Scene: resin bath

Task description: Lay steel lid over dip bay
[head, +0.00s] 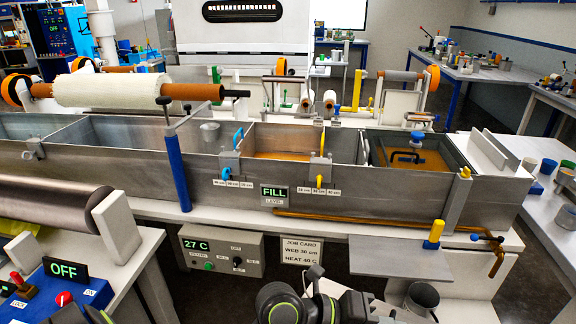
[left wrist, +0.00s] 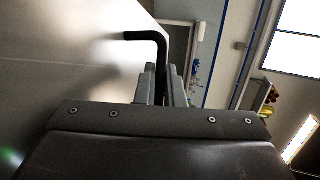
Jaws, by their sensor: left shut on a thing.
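In the left wrist view, a broad smooth grey plate, the steel lid (left wrist: 70,85), fills the left side. A bent black handle (left wrist: 150,36) runs from it to between the fingers of my left gripper (left wrist: 165,85), which is shut on the handle. The long steel bath (head: 120,165) has open bays. A middle bay (head: 283,140) and a right bay (head: 425,158) hold amber resin; no label shows which is the dip bay. My right gripper's fingers are not seen.
A blue handle (head: 238,138) and a yellow handle (head: 323,143) stand at the middle bay. A grey shelf (head: 410,258) and a metal cup (head: 421,298) are in front. A blue post (head: 177,172) rises at left.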

